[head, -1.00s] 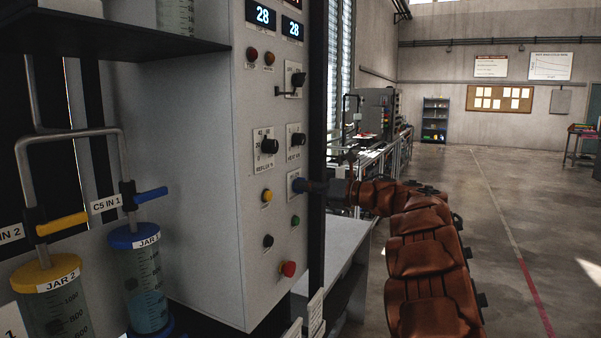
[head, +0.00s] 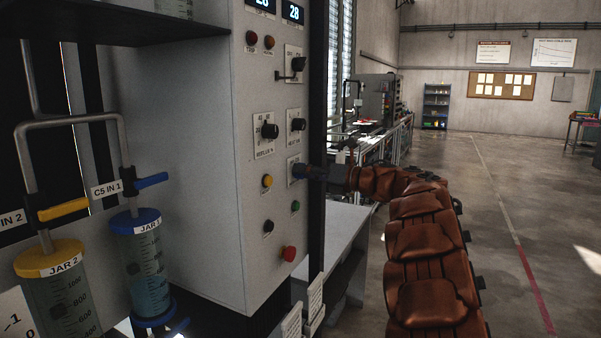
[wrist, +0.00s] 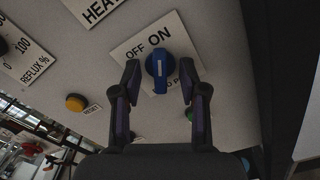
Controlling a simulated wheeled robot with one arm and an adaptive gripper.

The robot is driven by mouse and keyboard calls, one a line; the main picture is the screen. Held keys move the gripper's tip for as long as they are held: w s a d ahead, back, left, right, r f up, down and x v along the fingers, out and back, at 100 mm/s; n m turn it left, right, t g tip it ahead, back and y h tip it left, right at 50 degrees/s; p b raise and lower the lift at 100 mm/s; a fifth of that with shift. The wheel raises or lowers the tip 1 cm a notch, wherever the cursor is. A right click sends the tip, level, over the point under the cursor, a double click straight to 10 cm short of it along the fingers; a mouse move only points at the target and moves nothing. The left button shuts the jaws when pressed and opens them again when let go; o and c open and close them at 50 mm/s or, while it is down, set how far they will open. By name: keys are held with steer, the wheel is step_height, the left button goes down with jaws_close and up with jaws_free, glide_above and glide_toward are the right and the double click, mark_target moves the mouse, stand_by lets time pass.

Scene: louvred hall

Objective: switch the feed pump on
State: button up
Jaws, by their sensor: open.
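A blue rotary knob (wrist: 158,68) sits on a white plate (wrist: 130,50) marked OFF and ON. Its raised grip bar runs roughly up and down in the wrist view; I cannot tell which end is the pointer. The lower lettering on the plate is partly hidden. My gripper (wrist: 160,76) is open, with one finger on each side of the knob and a small gap visible on both sides. In the head view my gripper (head: 304,172) is at the panel front and hides most of the knob.
Close by on the grey panel (head: 220,220) are a yellow RESET button (wrist: 76,103), a green button (head: 295,206), a red button (head: 288,253) and black knobs. Jar 1 (head: 147,270) and Jar 2 (head: 60,290) stand left. Open floor (head: 520,190) lies right.

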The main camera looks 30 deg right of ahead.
steer(key=b+v, duration=0.3)
steer(key=v, duration=0.4)
stand_by(0.3)
